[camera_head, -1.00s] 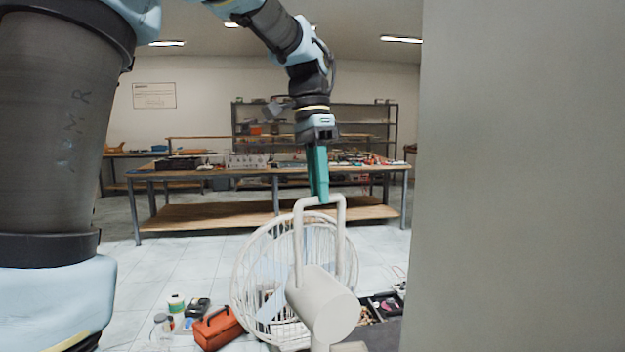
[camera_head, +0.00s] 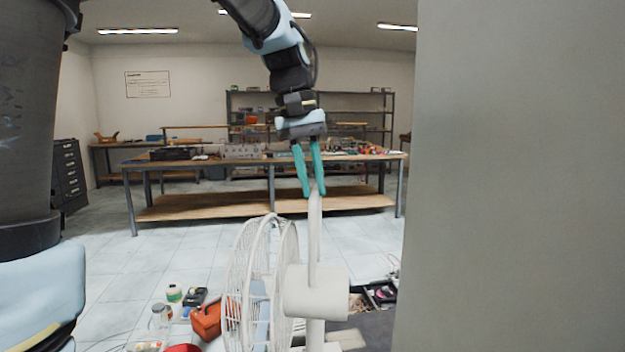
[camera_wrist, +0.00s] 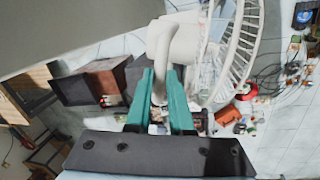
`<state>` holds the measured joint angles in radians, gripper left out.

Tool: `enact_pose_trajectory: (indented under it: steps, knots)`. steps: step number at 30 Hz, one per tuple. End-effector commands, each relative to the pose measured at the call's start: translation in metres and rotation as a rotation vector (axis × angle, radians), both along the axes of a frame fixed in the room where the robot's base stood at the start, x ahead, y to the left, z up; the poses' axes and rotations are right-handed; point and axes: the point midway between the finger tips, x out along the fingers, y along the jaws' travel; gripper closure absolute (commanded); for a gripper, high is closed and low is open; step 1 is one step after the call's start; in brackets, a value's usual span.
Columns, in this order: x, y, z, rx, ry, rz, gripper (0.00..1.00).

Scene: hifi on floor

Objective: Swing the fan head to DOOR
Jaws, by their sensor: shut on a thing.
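The white fan (camera_head: 318,290) stands in the lower middle of the head view. Its round wire cage (camera_head: 259,285) faces left, and its motor housing is to the right of the cage. A white loop handle (camera_head: 315,235) rises above the housing and shows nearly edge-on. My gripper (camera_head: 315,192) points down with its teal fingers on either side of the handle's top, shut on it. In the wrist view the handle (camera_wrist: 159,55) runs up from between the teal fingers (camera_wrist: 160,100), with the cage at upper right. No DOOR mark is readable.
A large plain grey panel (camera_head: 515,180) fills the right side. An orange bag (camera_head: 207,318) and small items lie on the floor left of the fan. An open tray (camera_head: 375,296) of parts is at right. A workbench (camera_head: 265,160) stands behind.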

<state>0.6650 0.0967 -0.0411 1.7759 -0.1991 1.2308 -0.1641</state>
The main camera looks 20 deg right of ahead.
Motion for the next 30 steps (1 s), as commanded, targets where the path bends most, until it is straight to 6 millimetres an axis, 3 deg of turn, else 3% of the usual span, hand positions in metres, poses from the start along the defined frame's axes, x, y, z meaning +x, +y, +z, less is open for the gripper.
enact_pose_trajectory:
  steps: [12,30]
  knots:
    - [-0.0009,0.0001,0.0015,-0.003,-0.002,0.291,1.00]
    - [-0.0010,0.0003,0.0011,-0.002,-0.002,0.390,1.00]
